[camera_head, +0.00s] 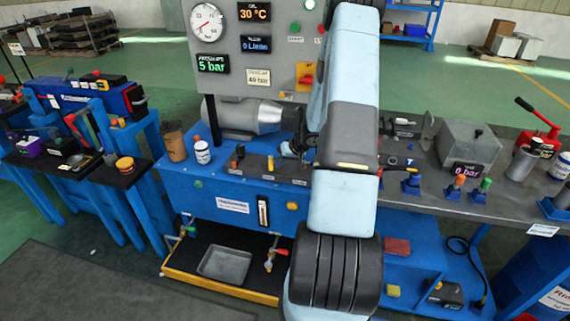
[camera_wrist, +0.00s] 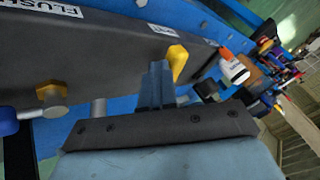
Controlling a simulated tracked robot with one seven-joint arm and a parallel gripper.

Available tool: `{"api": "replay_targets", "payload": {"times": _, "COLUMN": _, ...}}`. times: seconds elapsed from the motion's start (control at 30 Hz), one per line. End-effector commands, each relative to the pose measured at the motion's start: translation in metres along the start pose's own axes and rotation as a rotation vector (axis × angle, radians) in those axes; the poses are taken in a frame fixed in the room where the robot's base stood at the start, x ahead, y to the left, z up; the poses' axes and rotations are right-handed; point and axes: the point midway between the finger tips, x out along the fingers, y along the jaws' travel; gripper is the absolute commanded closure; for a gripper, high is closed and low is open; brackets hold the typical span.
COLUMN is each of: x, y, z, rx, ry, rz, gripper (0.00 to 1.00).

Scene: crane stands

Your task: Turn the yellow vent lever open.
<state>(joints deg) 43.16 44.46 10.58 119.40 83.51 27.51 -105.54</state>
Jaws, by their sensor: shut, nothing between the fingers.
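In the wrist view a yellow lever (camera_wrist: 178,60) stands out from the dark valve panel (camera_wrist: 110,45). My gripper (camera_wrist: 157,78) has its fingers together and empty, right beside the lever; I cannot tell whether they touch it. In the head view my arm covers much of the blue bench, and only part of my gripper (camera_head: 290,150) shows at the panel's back edge. Small orange-yellow parts (camera_head: 240,150) show on the panel there, but I cannot tell which is the vent lever.
A white bottle (camera_head: 202,153) with an orange cap and a brown cup (camera_head: 176,147) stand at the panel's left. The gauge board (camera_head: 245,50) rises behind. A grey box (camera_head: 468,145) stands on the right bench.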

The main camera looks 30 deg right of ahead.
Motion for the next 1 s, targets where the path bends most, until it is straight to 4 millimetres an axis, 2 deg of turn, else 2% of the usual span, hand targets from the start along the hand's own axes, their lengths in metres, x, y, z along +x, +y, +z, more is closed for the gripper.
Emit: {"api": "replay_targets", "payload": {"times": 1.0, "x": 0.009, "y": -0.021, "z": 0.004, "rx": 0.013, "ry": 0.007, "rz": -0.002, "gripper": 1.0}}
